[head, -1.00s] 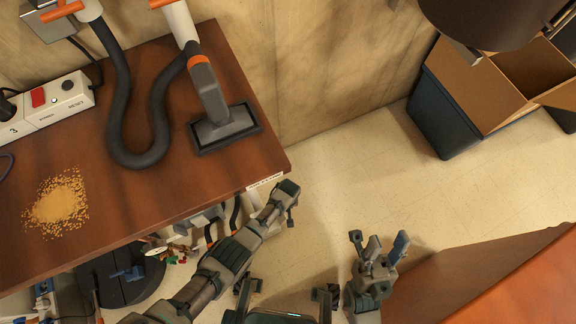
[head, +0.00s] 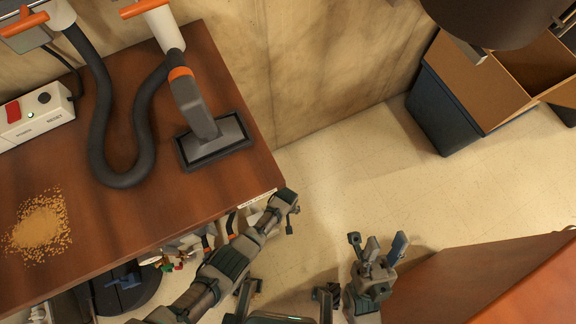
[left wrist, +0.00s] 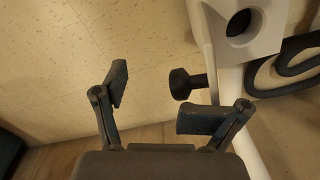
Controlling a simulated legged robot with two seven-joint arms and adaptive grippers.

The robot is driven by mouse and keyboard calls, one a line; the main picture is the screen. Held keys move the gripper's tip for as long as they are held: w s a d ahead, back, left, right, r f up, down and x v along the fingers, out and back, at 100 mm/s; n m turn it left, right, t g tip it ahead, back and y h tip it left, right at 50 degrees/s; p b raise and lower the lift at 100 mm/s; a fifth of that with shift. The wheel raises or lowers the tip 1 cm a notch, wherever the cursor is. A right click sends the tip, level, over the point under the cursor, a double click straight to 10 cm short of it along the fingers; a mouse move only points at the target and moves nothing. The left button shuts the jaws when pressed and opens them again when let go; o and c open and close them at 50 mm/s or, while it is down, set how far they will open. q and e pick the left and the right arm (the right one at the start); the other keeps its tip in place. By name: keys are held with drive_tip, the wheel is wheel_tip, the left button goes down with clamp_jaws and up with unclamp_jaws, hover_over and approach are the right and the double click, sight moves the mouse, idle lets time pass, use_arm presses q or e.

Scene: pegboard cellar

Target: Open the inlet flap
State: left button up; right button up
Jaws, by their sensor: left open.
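I cannot make out an inlet flap with certainty. In the left wrist view a white fitting (left wrist: 259,49) with a dark round opening (left wrist: 238,22) stands at the upper right. A black knob (left wrist: 186,84) sits just left of it. My left gripper (left wrist: 156,101) is open, its fingers spread below and left of the knob, with nothing between them. In the head view my left arm's end (head: 286,201) is beside the bench's front right corner; its fingers hardly show. My right gripper (head: 376,246) is over the floor, fingers apart and empty.
A blue bin (head: 437,113) stands at the back right. A reddish-brown surface (head: 500,285) is at lower right. Floor between is clear.

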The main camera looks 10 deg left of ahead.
use_arm(q)
wheel_tip(320, 180, up, 12)
drive_tip(key=shift+r, duration=0.15)
idle(1.2)
drive_tip(key=shift+a, duration=0.1)
